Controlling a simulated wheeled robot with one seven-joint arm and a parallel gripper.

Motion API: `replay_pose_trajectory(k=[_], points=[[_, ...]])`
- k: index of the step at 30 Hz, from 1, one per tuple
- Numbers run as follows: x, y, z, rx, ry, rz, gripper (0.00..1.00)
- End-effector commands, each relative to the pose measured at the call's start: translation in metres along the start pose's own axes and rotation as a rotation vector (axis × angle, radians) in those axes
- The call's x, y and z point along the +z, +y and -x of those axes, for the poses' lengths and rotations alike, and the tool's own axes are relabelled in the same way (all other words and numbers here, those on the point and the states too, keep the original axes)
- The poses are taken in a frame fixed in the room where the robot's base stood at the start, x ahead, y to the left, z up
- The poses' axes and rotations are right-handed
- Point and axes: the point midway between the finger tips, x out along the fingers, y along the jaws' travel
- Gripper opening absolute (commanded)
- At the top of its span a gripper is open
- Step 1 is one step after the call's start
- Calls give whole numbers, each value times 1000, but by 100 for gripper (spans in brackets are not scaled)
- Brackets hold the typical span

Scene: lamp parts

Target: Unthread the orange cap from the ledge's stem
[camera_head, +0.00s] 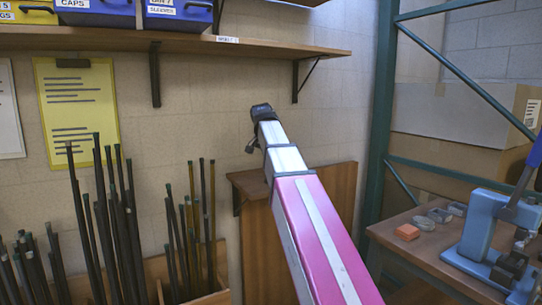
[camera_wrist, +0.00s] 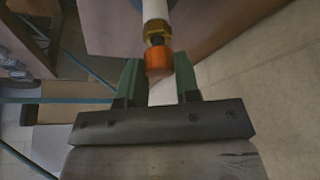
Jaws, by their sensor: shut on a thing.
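The orange cap (camera_wrist: 158,62) is between the two green fingers of my gripper (camera_wrist: 159,72) in the wrist view, and the gripper is shut on it. A short dark threaded piece shows between the cap and a brass collar (camera_wrist: 158,34). The white stem (camera_wrist: 155,10) runs on from the collar toward the top edge of the picture. The cap looks in line with the stem. In the head view the wooden ledge (camera_head: 335,172) is partly behind my arm. The cap, stem and gripper fingers cannot be made out there.
A wall shelf (camera_head: 200,41) with blue bins (camera_head: 178,17) hangs above my arm. Several dark rods (camera_head: 100,200) stand at the left. A green rack post (camera_head: 380,130) rises right of the ledge. A bench (camera_head: 420,245) there bears a blue press (camera_head: 480,225) and an orange block (camera_head: 407,232).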

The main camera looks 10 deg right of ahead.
Motion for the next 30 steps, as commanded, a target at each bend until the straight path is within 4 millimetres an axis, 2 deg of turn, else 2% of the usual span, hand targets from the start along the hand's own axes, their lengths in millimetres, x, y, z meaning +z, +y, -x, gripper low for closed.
replay_pose_trajectory(k=[7,21,30], points=[[0,1,0,-27,0,64,2],[-1,2,0,-215,-1,519,2],[-1,2,1,-230,0,554,2]])
